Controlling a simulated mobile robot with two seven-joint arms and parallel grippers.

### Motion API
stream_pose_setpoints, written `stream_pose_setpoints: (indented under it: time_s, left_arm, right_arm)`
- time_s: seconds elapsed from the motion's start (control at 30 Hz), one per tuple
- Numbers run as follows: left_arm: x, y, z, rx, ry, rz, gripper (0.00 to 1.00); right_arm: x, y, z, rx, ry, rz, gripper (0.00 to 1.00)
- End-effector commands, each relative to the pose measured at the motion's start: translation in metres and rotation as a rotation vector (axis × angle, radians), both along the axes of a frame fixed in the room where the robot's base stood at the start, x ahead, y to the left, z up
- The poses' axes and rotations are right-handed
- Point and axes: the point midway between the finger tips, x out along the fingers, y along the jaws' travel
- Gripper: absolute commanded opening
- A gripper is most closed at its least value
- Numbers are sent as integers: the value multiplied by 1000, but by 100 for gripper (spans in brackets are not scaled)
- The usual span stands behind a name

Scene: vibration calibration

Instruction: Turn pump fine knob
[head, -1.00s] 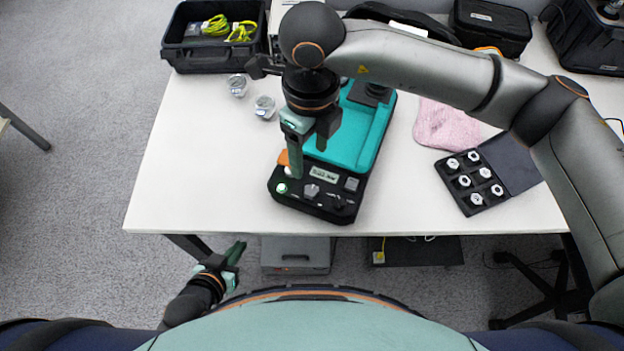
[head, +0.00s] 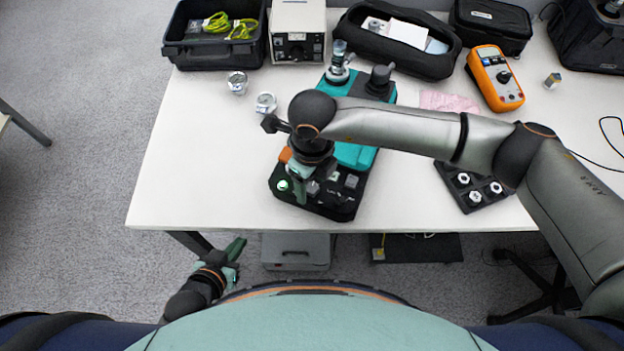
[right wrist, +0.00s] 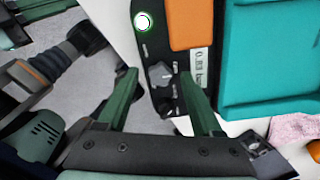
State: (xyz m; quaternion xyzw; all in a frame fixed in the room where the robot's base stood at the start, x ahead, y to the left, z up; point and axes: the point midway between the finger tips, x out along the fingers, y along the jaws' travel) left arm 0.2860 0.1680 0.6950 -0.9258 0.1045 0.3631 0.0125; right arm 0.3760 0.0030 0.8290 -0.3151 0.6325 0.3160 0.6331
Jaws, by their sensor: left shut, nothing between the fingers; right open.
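The teal pump (head: 355,155) stands on the white table with its black control panel (head: 335,211) at the front edge. In the right wrist view the panel shows a lit green button (right wrist: 143,22), a pressure display (right wrist: 199,66), a grey knob (right wrist: 160,74) and a smaller dark knob (right wrist: 168,103). The knob labels are too blurred to tell which is fine. My right gripper (right wrist: 157,80) is open above the panel, its fingers on either side of the knobs in that view; contact cannot be told. My left gripper (head: 236,254) is shut and empty below the table's front edge.
Two small metal parts (head: 237,82) lie left of the pump. A black tray of fittings (head: 473,187) and an orange multimeter (head: 495,78) are at the right. A bin (head: 185,55), a grey instrument (head: 298,47) and an open black case (head: 438,66) stand behind. The table's left front is clear.

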Motion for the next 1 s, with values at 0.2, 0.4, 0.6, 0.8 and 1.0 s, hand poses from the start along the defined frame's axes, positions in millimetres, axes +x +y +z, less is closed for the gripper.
stream_pose_setpoints:
  time_s: [0.2,0.4,0.6,0.8,1.0]
  left_arm:
    - [0,0,0,0,0,0,0]
    - [0,0,0,0,0,0,0]
    - [0,0,0,0,0,0,0]
    - [0,0,0,0,0,0,0]
    - [0,0,0,0,-1,0,0]
  right_arm:
    - [0,0,0,0,0,0,64]
    - [0,0,0,0,0,0,41]
    - [0,0,0,0,0,0,19]
    - [0,0,1,1,1,0,0]
    - [0,0,1,1,1,0,0]
